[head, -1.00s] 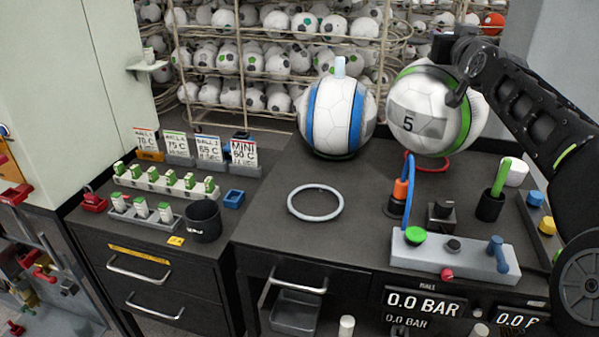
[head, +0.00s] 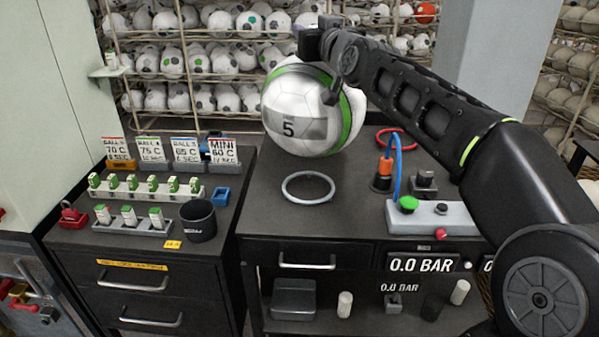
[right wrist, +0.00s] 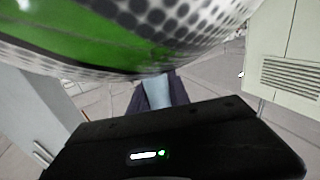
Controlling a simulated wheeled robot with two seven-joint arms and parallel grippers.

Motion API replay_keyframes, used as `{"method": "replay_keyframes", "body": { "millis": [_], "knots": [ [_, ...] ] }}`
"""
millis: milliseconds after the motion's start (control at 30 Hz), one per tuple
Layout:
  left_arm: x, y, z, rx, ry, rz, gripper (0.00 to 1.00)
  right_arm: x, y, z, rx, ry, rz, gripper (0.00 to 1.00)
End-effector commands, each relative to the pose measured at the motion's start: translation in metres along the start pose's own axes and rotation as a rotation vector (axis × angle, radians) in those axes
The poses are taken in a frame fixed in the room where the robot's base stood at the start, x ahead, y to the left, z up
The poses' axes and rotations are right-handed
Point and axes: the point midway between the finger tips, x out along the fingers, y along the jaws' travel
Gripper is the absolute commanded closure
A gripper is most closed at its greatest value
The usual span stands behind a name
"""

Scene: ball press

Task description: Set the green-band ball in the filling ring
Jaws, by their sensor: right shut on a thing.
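The green-band ball (head: 297,98), white with a green band and a label reading 5, is held up by my right gripper (head: 328,72) above the back of the bench. In the right wrist view the ball (right wrist: 110,30) fills the top, close over the dark gripper body. The fingertips are mostly hidden by the ball. A pale grey ring (head: 308,202) lies flat and empty on the bench in front of and below the ball. A red ring (head: 381,135) lies further back to the right, also empty. My left gripper is in neither view.
A blue-band ball is mostly hidden behind the held ball. A blue hose (head: 398,165) with an orange fitting (head: 385,165) stands right of the grey ring, near a control box (head: 430,219). Label cards (head: 152,150) and a black cup (head: 198,220) are at left.

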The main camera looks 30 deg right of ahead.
Motion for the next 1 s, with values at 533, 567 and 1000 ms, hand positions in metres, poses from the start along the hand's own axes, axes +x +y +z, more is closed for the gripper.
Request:
{"method": "replay_keyframes", "body": {
  "millis": [533, 567, 1000],
  "knots": [
    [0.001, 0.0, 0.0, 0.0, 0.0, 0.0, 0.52, 0.0, -0.003, 0.005, 0.0, 0.003, -0.003, 1.0],
    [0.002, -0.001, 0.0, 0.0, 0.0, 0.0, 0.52, 0.0, -0.003, 0.007, 0.0, 0.003, -0.003, 1.0],
    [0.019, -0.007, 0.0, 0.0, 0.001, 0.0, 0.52, 0.0, -0.002, 0.065, 0.0, 0.004, -0.002, 1.0]
  ]
}}
